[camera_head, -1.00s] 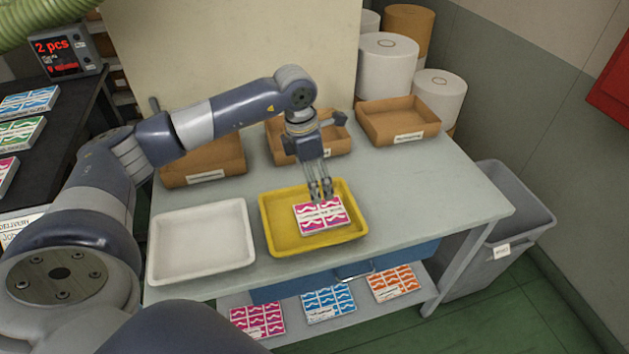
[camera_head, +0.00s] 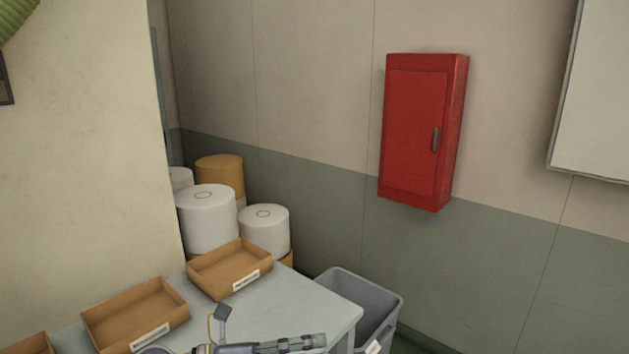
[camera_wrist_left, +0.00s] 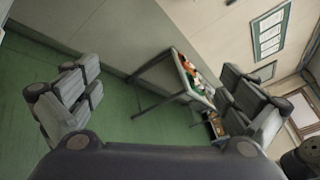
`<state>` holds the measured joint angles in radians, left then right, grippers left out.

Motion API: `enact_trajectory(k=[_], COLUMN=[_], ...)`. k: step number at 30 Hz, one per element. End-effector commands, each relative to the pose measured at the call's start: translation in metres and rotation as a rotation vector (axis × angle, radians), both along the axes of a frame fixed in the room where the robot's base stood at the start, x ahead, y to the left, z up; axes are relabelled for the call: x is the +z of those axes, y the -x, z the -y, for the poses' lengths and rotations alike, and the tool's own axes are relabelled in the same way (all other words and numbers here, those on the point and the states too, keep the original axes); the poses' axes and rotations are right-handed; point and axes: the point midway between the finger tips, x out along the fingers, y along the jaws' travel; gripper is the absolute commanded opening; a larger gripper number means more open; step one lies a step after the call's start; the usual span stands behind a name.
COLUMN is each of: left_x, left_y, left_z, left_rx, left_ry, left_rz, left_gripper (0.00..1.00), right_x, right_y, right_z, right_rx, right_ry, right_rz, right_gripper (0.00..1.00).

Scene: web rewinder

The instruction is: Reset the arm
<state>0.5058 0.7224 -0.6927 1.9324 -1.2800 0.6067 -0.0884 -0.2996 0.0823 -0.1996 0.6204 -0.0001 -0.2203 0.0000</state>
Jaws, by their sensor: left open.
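My left gripper (camera_head: 290,344) shows at the bottom edge of the head view, in front of the grey table (camera_head: 285,297). Its fingers point to the right and most of the arm is out of frame. In the left wrist view my left gripper (camera_wrist_left: 158,98) has its two fingers spread wide apart with nothing between them. Beyond them are green floor and a distant table. My right gripper is in neither view.
Brown trays (camera_head: 230,268) stand along the table's back. A grey bin (camera_head: 390,297) is beside its right end. White rolls (camera_head: 207,222) stand behind. A red cabinet (camera_head: 424,130) hangs on the wall. A far table (camera_wrist_left: 162,88) holds small items.

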Motion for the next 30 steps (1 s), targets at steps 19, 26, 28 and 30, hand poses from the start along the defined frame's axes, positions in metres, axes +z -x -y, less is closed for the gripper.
enact_trajectory(k=[19, 26, 28, 30], left_x=[-0.038, -0.159, -0.185, -0.205], left_y=[-0.029, 0.058, 0.091, 0.122], left_z=[-0.164, -0.206, -0.208, -0.208], left_rx=[1.097, 1.596, 1.724, 1.831], left_ry=[1.263, 1.374, 1.366, 1.346], left_rz=[-0.936, -1.395, -1.516, -1.621], left_gripper=[0.99, 0.99, 0.99, 0.99], right_x=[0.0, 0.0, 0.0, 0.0], right_y=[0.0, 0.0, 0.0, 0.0], right_z=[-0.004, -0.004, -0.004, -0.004], right_rx=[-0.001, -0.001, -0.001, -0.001], right_ry=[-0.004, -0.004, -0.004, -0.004], right_rz=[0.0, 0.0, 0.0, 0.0], right_gripper=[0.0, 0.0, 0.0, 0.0])
